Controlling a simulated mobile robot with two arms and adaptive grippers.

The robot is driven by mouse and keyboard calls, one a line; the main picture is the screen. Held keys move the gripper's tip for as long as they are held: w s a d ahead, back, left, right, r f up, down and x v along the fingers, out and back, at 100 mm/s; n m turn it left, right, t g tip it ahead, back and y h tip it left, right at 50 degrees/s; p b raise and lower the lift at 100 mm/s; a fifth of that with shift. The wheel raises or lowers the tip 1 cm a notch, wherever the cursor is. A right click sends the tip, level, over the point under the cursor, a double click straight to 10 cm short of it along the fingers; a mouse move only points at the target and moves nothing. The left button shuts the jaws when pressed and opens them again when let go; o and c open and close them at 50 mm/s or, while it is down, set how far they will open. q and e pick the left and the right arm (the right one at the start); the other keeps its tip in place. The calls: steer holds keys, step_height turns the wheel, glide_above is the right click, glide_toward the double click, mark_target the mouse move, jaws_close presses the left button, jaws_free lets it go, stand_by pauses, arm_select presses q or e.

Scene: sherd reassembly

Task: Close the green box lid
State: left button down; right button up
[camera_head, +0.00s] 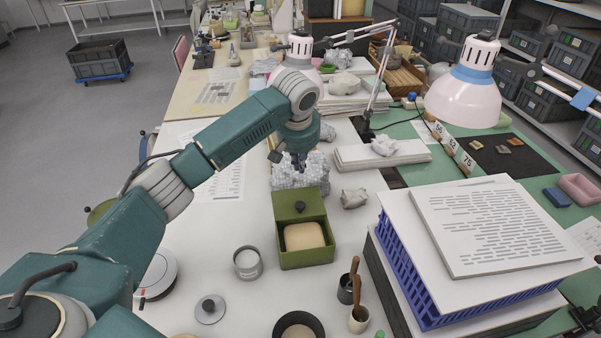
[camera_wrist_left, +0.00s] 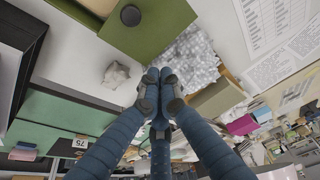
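The green box (camera_head: 306,258) stands on the white table in the middle of the head view. Its lid (camera_head: 314,203) is raised at the back edge, with a dark round knob (camera_head: 300,207) on it. A tan block (camera_head: 304,237) lies inside the box. The lid also shows at the top of the left wrist view (camera_wrist_left: 165,28). My left gripper (camera_head: 300,165) is behind and above the lid, apart from it. In the left wrist view its fingertips (camera_wrist_left: 160,78) are together with nothing visible between them. At the lower right edge a dark fingered part, possibly my right gripper (camera_head: 584,318), is cut off.
Crumpled grey padding (camera_head: 300,174) lies behind the box. A pale sherd (camera_head: 354,198) lies to its right. A metal cup (camera_head: 247,263) stands at its left, and brush pots (camera_head: 358,319) at its front right. A blue crate (camera_head: 425,275) with papers stands farther right.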

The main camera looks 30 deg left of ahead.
arm_select(q)
steer(key=f, duration=0.1)
steer(key=p, duration=0.1)
glide_toward(300, 196)
steer(key=w+f, duration=0.2)
steer(key=w+a+f, duration=0.1)
steer(key=w+f, duration=0.1)
steer(key=shift+a+f, duration=0.2)
steer(key=shift+f, duration=0.1)
steer(key=s, duration=0.1)
steer(key=p, duration=0.1)
steer(key=s+d+p, duration=0.1)
steer(key=shift+s+r, duration=0.35)
steer(key=shift+s+d, duration=0.2)
steer(key=shift+s, duration=0.3)
steer(key=shift+d+f, duration=0.1)
steer(key=shift+f, duration=0.05)
arm_select(e)
step_height(300, 196, up, 3)
steer(key=shift+s+r, duration=0.15)
steer(key=shift+r, duration=0.05)
steer(key=shift+a, duration=0.1)
arm_select(q)
steer(key=shift+s, duration=0.1)
arm_select(e)
steer(key=shift+r, duration=0.1)
